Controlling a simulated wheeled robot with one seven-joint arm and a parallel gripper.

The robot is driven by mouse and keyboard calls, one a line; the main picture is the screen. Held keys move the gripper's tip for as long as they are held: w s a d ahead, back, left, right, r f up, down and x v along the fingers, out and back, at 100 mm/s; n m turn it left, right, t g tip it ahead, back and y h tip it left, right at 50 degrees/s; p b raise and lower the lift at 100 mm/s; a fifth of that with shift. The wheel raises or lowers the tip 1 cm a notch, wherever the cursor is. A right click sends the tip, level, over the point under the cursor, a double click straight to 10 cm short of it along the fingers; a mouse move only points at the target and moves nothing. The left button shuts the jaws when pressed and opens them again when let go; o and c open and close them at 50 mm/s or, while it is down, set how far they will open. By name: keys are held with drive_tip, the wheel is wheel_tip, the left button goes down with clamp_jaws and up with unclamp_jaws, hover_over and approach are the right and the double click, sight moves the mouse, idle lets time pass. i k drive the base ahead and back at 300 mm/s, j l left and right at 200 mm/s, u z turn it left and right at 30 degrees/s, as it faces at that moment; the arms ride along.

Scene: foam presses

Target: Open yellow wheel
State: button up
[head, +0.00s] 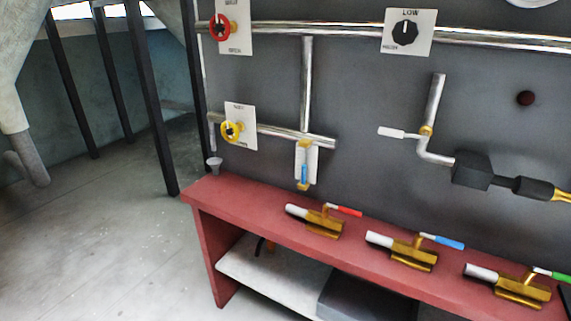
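The yellow wheel (232,130) is a small round valve handle with a dark hub, in the head view left of centre. It is mounted in front of a white label plate (246,114) on the dark wall panel, on a silver pipe (285,132) that runs to the right. The lettering on the plate is too small to read. My gripper is not in view, and nothing touches the wheel.
A red wheel (221,29) sits above the yellow one. A blue-handled valve (304,174) hangs to its right. Below, a red bench (225,195) carries several brass valves. A black knob (405,33) is at upper right. Floor at left is clear before dark posts (150,95).

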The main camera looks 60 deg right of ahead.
sight(230, 131)
drive_tip(key=z, duration=2.1)
drive_tip(key=i+j+u, duration=0.2)
drive_tip(key=u, duration=0.15)
drive_tip(key=i+j+u, duration=0.2)
drive_tip(key=u, duration=0.15)
drive_tip(key=i+j+u, duration=0.3)
drive_tip(key=k+l, duration=0.05)
